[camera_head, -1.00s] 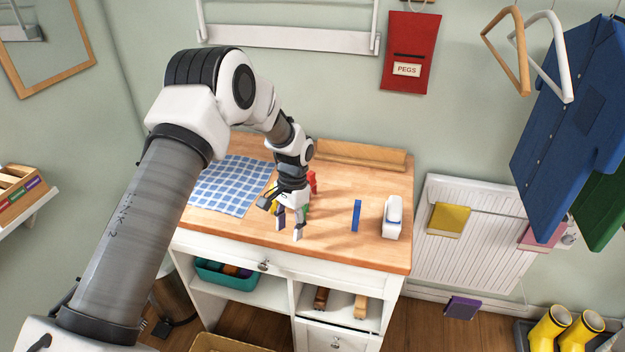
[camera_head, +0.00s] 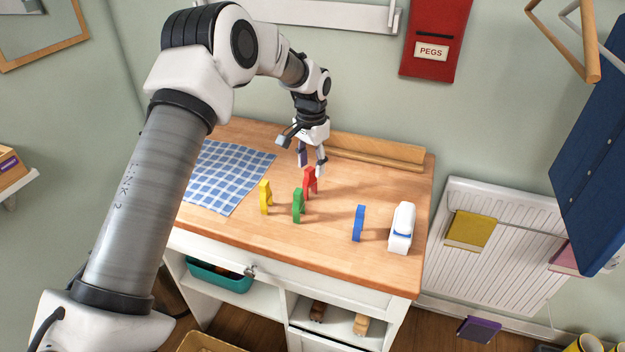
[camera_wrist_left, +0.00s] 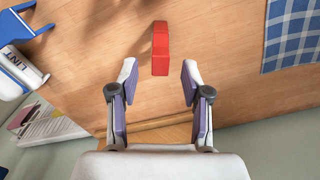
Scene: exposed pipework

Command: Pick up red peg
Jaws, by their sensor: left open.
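The red peg (camera_head: 310,181) stands upright on the wooden tabletop, behind the green peg (camera_head: 299,205) and to the right of the yellow peg (camera_head: 265,196). A blue peg (camera_head: 358,223) stands further right. My left gripper (camera_head: 311,162) is open and empty, pointing down just above and behind the red peg. In the left wrist view the red peg (camera_wrist_left: 160,50) appears centred ahead of the two spread fingers (camera_wrist_left: 160,78), its near end level with the fingertips in the picture. I cannot tell whether they touch. My right gripper is out of view.
A white lint device (camera_head: 402,228) stands at the table's right side. A checked blue cloth (camera_head: 228,178) lies flat at the left. A wooden ledge (camera_head: 375,150) runs along the back edge by the wall. The front right tabletop is mostly clear.

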